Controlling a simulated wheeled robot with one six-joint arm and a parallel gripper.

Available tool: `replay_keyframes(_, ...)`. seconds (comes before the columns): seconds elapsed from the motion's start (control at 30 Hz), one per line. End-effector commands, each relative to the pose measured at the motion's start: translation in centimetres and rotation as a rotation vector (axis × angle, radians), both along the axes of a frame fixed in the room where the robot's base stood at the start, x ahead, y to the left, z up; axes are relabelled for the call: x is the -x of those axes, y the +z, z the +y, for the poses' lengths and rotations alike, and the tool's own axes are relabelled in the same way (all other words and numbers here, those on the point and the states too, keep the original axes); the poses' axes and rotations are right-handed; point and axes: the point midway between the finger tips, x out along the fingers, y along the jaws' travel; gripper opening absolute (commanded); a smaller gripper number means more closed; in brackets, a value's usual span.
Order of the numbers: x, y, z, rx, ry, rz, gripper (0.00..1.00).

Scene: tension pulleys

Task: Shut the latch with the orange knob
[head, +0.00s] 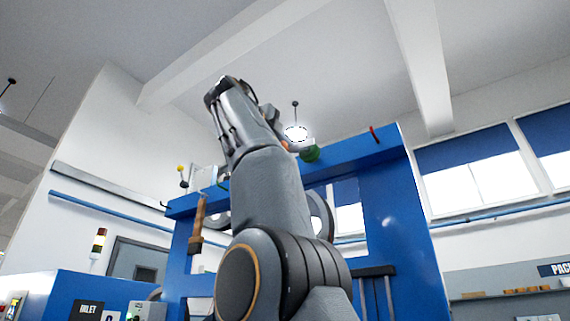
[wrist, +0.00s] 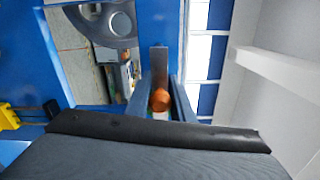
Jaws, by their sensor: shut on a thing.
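The orange knob (wrist: 160,99) shows in the wrist view between the two fingers of my gripper (wrist: 158,86). My gripper is shut on it. A flat brownish-grey bar (wrist: 159,64) extends beyond the knob, against the blue frame; it looks like the latch's arm. The fingers cover the sides of the knob. In the head view my arm hides most of the latch, and my fingers cannot be made out. A small orange patch beside my arm there may be the knob. Whether the latch is fully closed cannot be told.
A large blue frame (head: 395,220) stands ahead. Its top beam carries a green knob (head: 309,153), a red lever (head: 374,134) and, at the left, a yellow knob (head: 180,168). A brown hanging bar (head: 198,222) is at the left. A grey wheel (wrist: 105,20) shows in the wrist view.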

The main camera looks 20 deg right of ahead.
Motion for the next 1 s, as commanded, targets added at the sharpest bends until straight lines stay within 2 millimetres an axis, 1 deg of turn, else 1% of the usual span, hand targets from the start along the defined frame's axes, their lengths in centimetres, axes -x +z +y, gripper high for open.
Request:
replay_keyframes(0.2, 0.11, -0.04, -0.45, -0.008, -0.007, -0.013, 0.0)
replay_keyframes(0.63, 0.09, -0.11, -0.51, -0.01, -0.009, -0.014, 0.0)
replay_keyframes(0.67, 0.09, -0.11, -0.51, -0.01, -0.008, -0.014, 0.26)
replay_keyframes(0.73, 0.08, -0.11, -0.5, -0.01, -0.008, -0.014, 0.38)
replay_keyframes(0.77, 0.08, -0.11, -0.5, -0.01, -0.008, -0.014, 0.4)
replay_keyframes(1.0, 0.09, -0.09, -0.48, -0.009, -0.008, -0.013, 0.4)
